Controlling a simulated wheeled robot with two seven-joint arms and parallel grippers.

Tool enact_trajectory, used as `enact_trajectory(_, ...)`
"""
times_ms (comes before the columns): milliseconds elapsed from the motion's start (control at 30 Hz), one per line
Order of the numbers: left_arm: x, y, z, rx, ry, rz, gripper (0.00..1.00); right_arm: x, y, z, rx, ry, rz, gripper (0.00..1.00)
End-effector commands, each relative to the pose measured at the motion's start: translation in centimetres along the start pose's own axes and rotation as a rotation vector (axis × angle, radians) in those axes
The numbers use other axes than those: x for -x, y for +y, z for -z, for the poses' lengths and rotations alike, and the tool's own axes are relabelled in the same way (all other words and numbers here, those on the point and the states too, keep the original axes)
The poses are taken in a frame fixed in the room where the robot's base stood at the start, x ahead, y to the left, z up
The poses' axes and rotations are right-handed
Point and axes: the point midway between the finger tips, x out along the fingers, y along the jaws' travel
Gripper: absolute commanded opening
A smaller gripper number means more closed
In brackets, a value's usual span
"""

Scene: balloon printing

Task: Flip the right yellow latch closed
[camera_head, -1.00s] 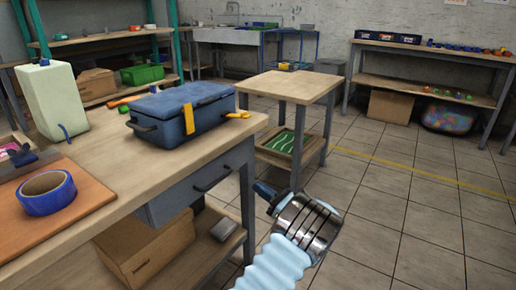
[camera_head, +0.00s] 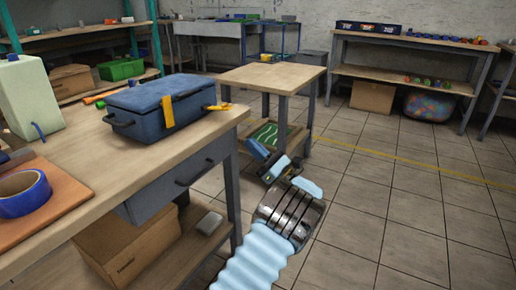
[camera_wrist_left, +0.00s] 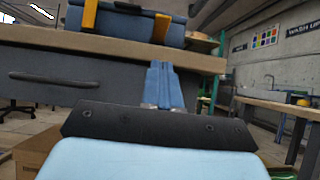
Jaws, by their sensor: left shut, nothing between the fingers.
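A blue case (camera_head: 160,98) with a black handle stands lid down on the wooden workbench. One yellow latch (camera_head: 168,111) lies flat down its front face; it also shows at the left in the wrist view (camera_wrist_left: 90,13). The right yellow latch (camera_head: 218,106) sticks outward from the case near the bench edge; it also shows in the wrist view (camera_wrist_left: 161,27). My left gripper (camera_head: 258,150) is beyond the bench edge, lower than the case and apart from it. Its blue fingers (camera_wrist_left: 160,80) are together and empty, pointing toward the bench. My right gripper is not in view.
The workbench (camera_head: 90,160) carries a blue tape roll (camera_head: 24,194) and a pale green container (camera_head: 32,98). A small wooden table (camera_head: 270,78) stands behind my left gripper. The tiled floor (camera_head: 410,210) to the right is clear.

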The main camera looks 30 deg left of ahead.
Motion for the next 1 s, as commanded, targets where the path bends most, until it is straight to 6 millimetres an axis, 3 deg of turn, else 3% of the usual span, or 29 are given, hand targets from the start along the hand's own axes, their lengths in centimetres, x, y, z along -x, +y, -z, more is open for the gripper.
enact_trajectory(200,-4.9,0.1,0.0,0.000,0.002,-0.003,0.00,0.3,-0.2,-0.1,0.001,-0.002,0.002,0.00)
enact_trajectory(400,-7.5,0.1,-1.6,0.001,0.001,0.000,0.00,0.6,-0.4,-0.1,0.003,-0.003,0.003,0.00)
enact_trajectory(600,-8.6,0.0,-2.7,0.000,0.000,0.001,0.00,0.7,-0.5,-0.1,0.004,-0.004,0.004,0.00)
enact_trajectory(1000,-8.7,0.0,-2.9,0.000,0.001,0.001,0.00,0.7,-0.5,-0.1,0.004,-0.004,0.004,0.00)
